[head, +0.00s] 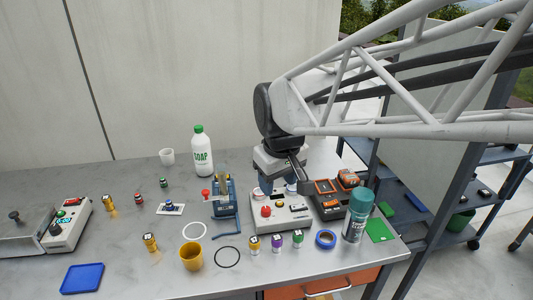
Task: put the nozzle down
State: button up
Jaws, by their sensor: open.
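My gripper (288,186) hangs over the back of a light grey box with a red button (266,211), at the middle right of the bench. Its jaws are open; one finger looks blue-grey and the other dark. Small capped nozzle-like pieces stand along the front: a yellow one (254,243), a purple one (277,244) and a green one (298,239). Others stand at the left, such as a yellow one (108,203) and a dark one with a red cap (137,201). I cannot tell which is the task's nozzle. The box top under the gripper is partly hidden.
A blue stand (225,203) is left of the grey box. A soap bottle (202,152) stands behind. A yellow cup (191,257) and blue tray (82,279) are in front.

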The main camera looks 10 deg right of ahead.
jog(key=s+d+f+m, duration=0.1)
jog(key=s+d+m, duration=0.1)
jog(key=s, duration=0.5)
jog(key=s+d+f+m, duration=0.1)
jog(key=s+d+m, duration=0.1)
jog(key=s+d, duration=0.2)
jog(key=shift+s+f+m+t, duration=0.2)
jog(key=shift+s+m+t, duration=0.1)
jog(key=shift+s, duration=1.15)
